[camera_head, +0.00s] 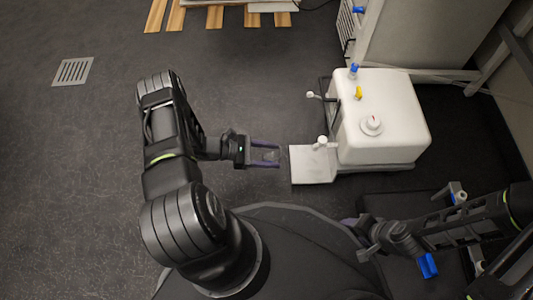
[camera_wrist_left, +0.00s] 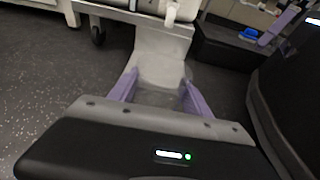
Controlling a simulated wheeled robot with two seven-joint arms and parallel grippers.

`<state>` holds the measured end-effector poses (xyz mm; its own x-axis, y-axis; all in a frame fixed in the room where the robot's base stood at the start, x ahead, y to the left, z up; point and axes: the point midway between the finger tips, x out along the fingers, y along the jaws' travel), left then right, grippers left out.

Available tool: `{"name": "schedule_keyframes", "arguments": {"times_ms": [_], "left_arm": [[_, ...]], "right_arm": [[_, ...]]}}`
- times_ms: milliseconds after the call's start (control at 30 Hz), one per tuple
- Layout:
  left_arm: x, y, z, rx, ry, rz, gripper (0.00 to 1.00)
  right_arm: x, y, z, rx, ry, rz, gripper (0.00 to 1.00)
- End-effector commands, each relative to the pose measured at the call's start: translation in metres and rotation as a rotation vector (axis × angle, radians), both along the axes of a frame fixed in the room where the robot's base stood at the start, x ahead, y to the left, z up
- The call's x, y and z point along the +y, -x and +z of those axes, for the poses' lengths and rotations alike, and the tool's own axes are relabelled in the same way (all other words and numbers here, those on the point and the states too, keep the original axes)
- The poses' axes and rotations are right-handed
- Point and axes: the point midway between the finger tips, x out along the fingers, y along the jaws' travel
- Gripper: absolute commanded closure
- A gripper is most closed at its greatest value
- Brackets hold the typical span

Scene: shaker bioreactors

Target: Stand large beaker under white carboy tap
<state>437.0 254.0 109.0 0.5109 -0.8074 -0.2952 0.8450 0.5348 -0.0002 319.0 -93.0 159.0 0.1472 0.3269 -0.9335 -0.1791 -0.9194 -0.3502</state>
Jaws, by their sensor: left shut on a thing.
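The white carboy (camera_head: 392,118) stands on a low base at the right of the head view. Its white tap (camera_head: 322,143) sticks out at the left over a pale flat plate (camera_head: 312,172). The tap also shows at the top of the left wrist view (camera_wrist_left: 171,14). My left gripper (camera_head: 264,154) is just left of the plate, shut on a clear beaker (camera_wrist_left: 160,82) that shows between its purple fingers in the wrist view. The beaker is faint in the head view. My right gripper (camera_head: 358,237) is low at the right, apart from the carboy, with its fingers spread and nothing seen between them.
The dark floor left of the plate is clear, with a drain grate (camera_head: 73,71) far left. Wooden slats (camera_head: 215,17) lie at the top. A pale cabinet (camera_head: 425,33) stands behind the carboy. Blue-topped items (camera_head: 427,265) lie near my right arm.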

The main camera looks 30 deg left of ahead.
Motion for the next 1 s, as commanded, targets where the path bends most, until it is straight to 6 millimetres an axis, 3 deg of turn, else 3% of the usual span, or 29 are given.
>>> {"name": "schedule_keyframes", "arguments": {"times_ms": [233, 1000], "left_arm": [[-0.014, -0.009, -0.016, -0.001, 0.0, -0.001, 0.89], [-0.072, -0.045, -0.013, -0.001, 0.001, -0.002, 0.89]], "right_arm": [[-0.001, -0.002, -0.009, -0.002, -0.002, -0.001, 0.44], [0.0, -0.001, -0.007, -0.001, -0.001, -0.001, 0.44]]}}
